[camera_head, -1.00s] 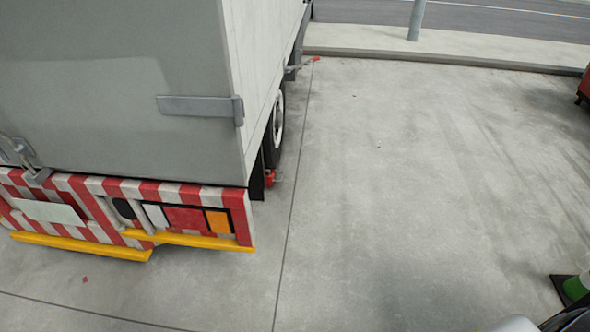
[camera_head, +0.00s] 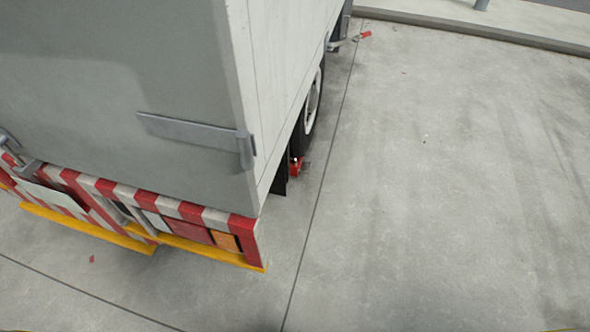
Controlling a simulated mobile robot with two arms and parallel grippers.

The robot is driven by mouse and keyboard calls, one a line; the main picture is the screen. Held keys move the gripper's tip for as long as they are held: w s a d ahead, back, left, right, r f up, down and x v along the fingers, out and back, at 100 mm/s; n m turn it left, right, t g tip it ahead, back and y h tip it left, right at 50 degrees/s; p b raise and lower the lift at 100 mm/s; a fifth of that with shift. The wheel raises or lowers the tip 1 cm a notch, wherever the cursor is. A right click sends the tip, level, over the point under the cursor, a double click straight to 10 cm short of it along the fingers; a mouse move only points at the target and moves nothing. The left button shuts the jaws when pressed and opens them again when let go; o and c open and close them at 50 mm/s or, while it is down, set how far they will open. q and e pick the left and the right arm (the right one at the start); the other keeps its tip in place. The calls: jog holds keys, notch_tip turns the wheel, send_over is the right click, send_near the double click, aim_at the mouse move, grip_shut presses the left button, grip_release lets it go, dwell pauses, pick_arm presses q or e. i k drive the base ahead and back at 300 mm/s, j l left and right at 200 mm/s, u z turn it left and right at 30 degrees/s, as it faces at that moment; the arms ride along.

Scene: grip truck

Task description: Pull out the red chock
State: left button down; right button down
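The red chock (camera_head: 296,166) is on the concrete beside the truck's rear wheel (camera_head: 312,101), just behind it. It is small in view and partly hidden by the truck's rear corner and dark mud flap. The grey truck (camera_head: 190,80) fills the left of the head view, with a red-and-white striped rear bumper and yellow strip. Neither of my grippers is in view.
A kerb (camera_head: 470,33) crosses the top. The concrete floor (camera_head: 450,200) to the right of the truck is clear.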

aim_at(296, 163)
jog(key=i+u, duration=0.15)
jog(key=i+l+u, duration=0.25)
jog(key=u, duration=0.15)
jog(key=i+l+u, duration=0.2)
jog(key=l+u, duration=0.2)
jog(key=i+l, duration=0.15)
jog(key=l, duration=0.3)
jog(key=i+l+u, duration=0.15)
jog(key=l, duration=0.35)
jog(key=i+l, duration=0.15)
jog(key=l, duration=0.35)
jog(key=i+l+u, duration=0.1)
jog(key=l, duration=0.35)
jog(key=i+l+u, duration=0.1)
jog(key=l, duration=0.4)
jog(key=i+l, duration=0.15)
jog(key=l, duration=0.35)
jog(key=i+l, duration=0.1)
jog(key=l, duration=0.65)
jog(key=i+l, duration=0.15)
jog(key=l, duration=0.25)
jog(key=u, duration=0.05)
